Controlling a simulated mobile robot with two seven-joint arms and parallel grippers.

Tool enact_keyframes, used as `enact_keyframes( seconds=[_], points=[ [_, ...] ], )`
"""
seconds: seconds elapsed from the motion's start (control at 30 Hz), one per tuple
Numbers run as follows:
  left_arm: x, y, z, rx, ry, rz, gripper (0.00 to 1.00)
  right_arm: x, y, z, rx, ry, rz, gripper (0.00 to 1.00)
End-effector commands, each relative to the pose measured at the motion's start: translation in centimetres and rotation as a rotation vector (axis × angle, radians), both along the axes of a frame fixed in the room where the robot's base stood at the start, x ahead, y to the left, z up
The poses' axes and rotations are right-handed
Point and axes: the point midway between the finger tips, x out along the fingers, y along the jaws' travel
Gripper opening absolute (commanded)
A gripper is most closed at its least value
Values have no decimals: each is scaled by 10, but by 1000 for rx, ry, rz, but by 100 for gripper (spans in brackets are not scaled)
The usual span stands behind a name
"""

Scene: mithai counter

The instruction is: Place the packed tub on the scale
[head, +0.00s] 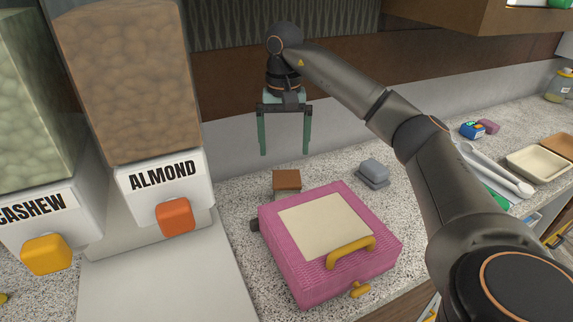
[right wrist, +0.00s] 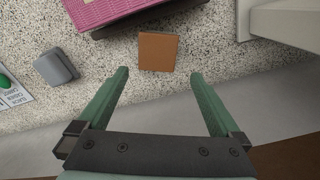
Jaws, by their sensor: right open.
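My right gripper (head: 285,151) is open and empty, pointing down above the back of the counter. It also shows in the right wrist view (right wrist: 160,74), with bare counter between its fingers. A small brown box-like thing (head: 287,180) stands on the counter below it; it lies just beyond the fingertips in the right wrist view (right wrist: 158,52). A small grey lidded tub-like thing (head: 373,172) stands to the right, apart from the gripper. I cannot tell which thing is the packed tub, and no scale is clearly recognisable. My left gripper is out of view.
A pink case (head: 285,253) with a cream top and yellow handle stands in front of the brown thing. Almond (head: 165,180) and cashew (head: 40,215) dispensers stand at left. White utensils (head: 492,168) and a cream tray (head: 537,163) lie at right. A wall is close behind the gripper.

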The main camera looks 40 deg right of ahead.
Motion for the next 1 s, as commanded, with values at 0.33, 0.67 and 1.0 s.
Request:
enact_keyframes(
  seconds=[0.33, 0.67, 1.0],
  points=[
    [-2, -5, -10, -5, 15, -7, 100, -1, -1, -59, 0, 4, -1, 100],
    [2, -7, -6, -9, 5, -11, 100, -3, -3, -90, -1, 5, -2, 100],
    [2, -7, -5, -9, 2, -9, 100, -3, -5, -124, -1, 1, 0, 100]
  ],
)
